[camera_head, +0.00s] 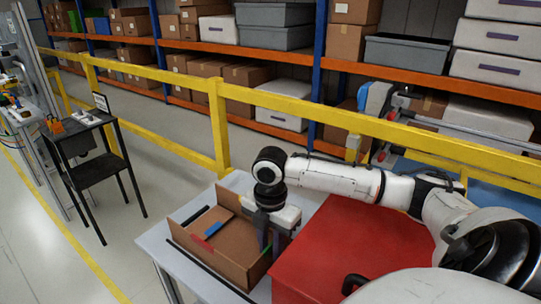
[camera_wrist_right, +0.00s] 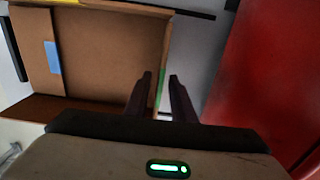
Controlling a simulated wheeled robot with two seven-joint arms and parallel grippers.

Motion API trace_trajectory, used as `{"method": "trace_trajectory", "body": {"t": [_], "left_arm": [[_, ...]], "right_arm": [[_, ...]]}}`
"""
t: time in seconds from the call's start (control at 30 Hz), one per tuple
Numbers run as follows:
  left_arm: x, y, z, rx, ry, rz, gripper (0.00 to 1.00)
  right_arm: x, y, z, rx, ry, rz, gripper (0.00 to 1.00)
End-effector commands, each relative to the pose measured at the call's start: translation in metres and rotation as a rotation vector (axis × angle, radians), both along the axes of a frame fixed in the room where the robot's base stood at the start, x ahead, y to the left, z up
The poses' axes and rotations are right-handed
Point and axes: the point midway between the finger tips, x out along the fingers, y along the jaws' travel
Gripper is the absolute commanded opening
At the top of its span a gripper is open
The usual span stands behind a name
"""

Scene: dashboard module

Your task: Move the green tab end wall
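An open brown cardboard box (camera_head: 228,255) sits on the light table left of a red block. In the right wrist view, the green tab (camera_wrist_right: 161,88) is on the box's right end wall (camera_wrist_right: 164,55), which stands upright. My right gripper (camera_head: 268,238) points down over this wall. In the wrist view, its two fingers (camera_wrist_right: 160,80) are apart, one on the inner side of the wall and one on the outer side. The green tab shows between them, with a gap beside the outer finger. My left gripper is not in view.
The red block (camera_head: 350,250) stands close to the right of the box. The box also carries a red tab (camera_head: 203,243) and a blue tab (camera_head: 213,229). A yellow rail (camera_head: 216,125) runs behind the table. A black stand (camera_head: 92,170) is at the left.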

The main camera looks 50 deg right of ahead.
Motion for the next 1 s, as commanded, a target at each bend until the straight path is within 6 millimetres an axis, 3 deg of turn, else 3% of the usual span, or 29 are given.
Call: {"method": "trace_trajectory", "body": {"t": [0.07,0.2,1.0], "left_arm": [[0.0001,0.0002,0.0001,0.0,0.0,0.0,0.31],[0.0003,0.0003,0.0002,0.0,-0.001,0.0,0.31],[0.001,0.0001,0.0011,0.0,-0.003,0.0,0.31]], "right_arm": [[0.0,0.0001,0.0,0.0,0.0,0.0,0.23],[0.0,0.0001,0.0002,0.0,0.0,0.0,0.0],[0.0002,0.0001,0.0007,0.0,0.0,0.0,0.0]]}}
